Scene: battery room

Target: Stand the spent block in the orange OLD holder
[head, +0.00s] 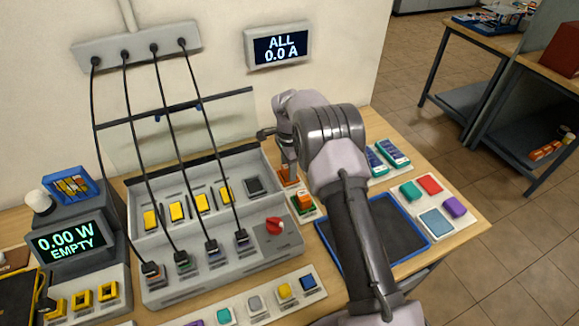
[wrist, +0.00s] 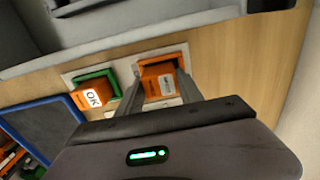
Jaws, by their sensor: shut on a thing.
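My gripper (wrist: 165,80) is shut on an orange block (wrist: 158,70) with a white label, which is the spent block. It is over or in the orange holder (wrist: 160,52). I cannot tell whether its foot rests on the holder's base. In the head view my gripper (head: 290,167) points down behind the grey panel's right end, and the arm hides part of this spot. Next to it, a second orange block (wrist: 92,95) marked OK stands in the green holder (wrist: 108,75); this block also shows in the head view (head: 304,202).
A blue-rimmed dark tray (head: 318,222) lies to the right of the holders. The grey panel (head: 285,243) with a red knob (head: 274,225) and black cables stands to the left.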

